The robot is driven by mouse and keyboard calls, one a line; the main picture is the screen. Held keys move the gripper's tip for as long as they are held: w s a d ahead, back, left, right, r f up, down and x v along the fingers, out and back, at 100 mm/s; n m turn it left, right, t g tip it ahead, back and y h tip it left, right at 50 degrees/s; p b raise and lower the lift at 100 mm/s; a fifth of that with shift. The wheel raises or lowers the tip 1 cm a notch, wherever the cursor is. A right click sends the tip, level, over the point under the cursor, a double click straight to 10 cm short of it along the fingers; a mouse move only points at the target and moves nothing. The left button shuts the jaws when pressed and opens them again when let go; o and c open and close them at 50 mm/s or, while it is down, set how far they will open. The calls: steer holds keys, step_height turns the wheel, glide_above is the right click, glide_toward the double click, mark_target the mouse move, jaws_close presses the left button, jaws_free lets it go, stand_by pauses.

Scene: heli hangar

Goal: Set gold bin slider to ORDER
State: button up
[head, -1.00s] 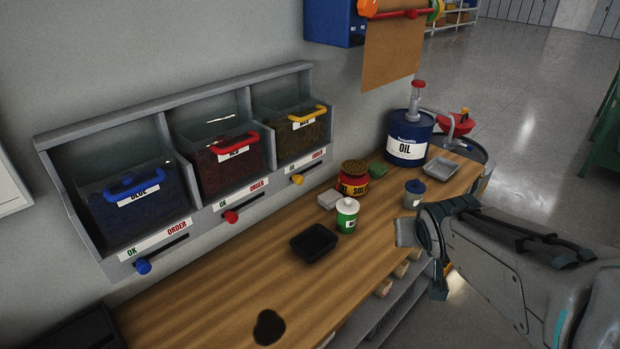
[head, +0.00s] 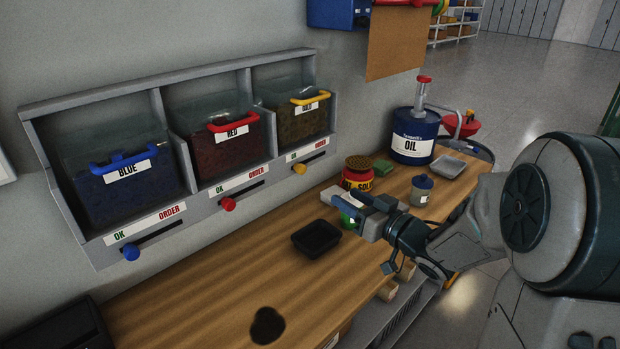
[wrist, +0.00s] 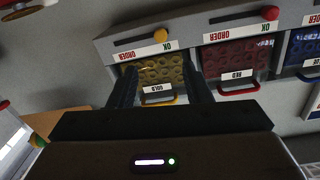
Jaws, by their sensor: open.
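The gold bin (head: 297,122) is the right one of three in the grey wall rack in the head view. Its slider knob (head: 297,170) is yellow and sits at the left end of its slot, below OK; ORDER is at the right. The wrist view is upside down and shows the gold bin (wrist: 157,72) and its yellow knob (wrist: 160,33), nearer OK than ORDER. My gripper (head: 357,205) is open and empty, to the right of and below the knob, apart from it. In the wrist view its fingers (wrist: 160,90) overlap the picture of the gold bin.
The red knob (head: 228,204) and blue knob (head: 131,252) sit left of the gold one.

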mark_target(303, 170)
steer(key=p+x, duration=0.2)
steer(key=x, duration=1.1)
steer(key=shift+w+a, duration=0.2)
steer(key=shift+a, duration=0.2)
